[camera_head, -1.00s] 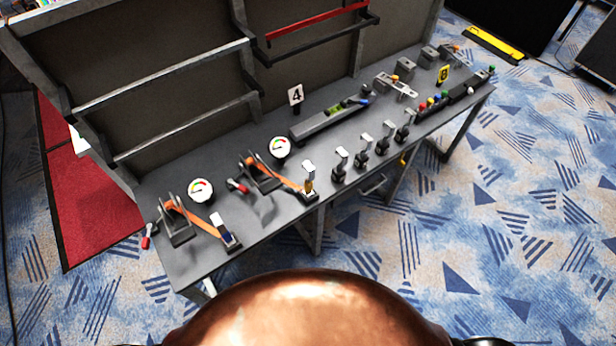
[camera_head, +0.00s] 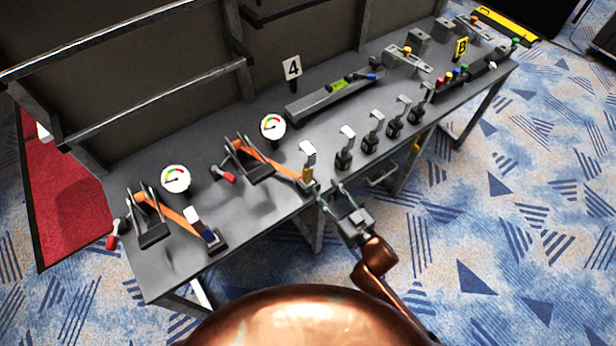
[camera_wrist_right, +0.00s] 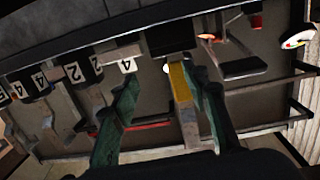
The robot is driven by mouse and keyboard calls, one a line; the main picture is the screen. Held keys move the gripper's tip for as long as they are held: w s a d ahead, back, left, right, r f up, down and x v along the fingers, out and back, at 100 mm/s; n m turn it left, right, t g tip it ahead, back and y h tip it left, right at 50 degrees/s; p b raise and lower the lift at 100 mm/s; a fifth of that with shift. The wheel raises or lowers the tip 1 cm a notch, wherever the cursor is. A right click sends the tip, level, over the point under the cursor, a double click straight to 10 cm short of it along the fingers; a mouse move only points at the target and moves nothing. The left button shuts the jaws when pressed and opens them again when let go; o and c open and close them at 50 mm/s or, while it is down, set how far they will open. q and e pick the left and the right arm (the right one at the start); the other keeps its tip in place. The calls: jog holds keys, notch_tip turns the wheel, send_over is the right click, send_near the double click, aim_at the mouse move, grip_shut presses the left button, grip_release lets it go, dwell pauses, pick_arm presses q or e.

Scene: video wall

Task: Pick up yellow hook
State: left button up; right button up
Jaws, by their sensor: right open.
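The yellow hook (camera_head: 307,173) stands upright near the front edge of the table, at the end of an orange strap, with a pale grey piece above it. My right gripper (camera_head: 331,194) is open and empty, just right of the hook at the table's front edge. In the right wrist view the yellow hook (camera_wrist_right: 180,82) shows between the green fingers of the right gripper (camera_wrist_right: 160,77), close to the right-hand finger. I cannot tell whether they touch. My left gripper is not in view.
A row of dark clamps with pale tops, such as this one (camera_head: 345,150), stands right of the hook. A gauge (camera_head: 273,127) and the "4" sign (camera_head: 292,68) are behind. A second orange strap (camera_head: 178,214) lies left. Open floor (camera_head: 450,250) is in front.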

aim_at(310, 174)
jog(key=shift+y, duration=0.6)
jog(key=w+a+r, duration=0.1)
jog(key=a, duration=0.1)
jog(key=w+a+r+b, duration=0.1)
jog(key=w+a, duration=0.1)
jog(key=w+a+r+b, duration=0.1)
jog(key=w+a+r, duration=0.1)
jog(key=shift+w+a, duration=0.1)
jog(key=shift+a, duration=0.2)
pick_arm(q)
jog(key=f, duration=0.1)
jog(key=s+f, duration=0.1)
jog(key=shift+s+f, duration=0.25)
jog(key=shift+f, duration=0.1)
pick_arm(e)
jog(key=shift+c, duration=0.3)
grip_shut()
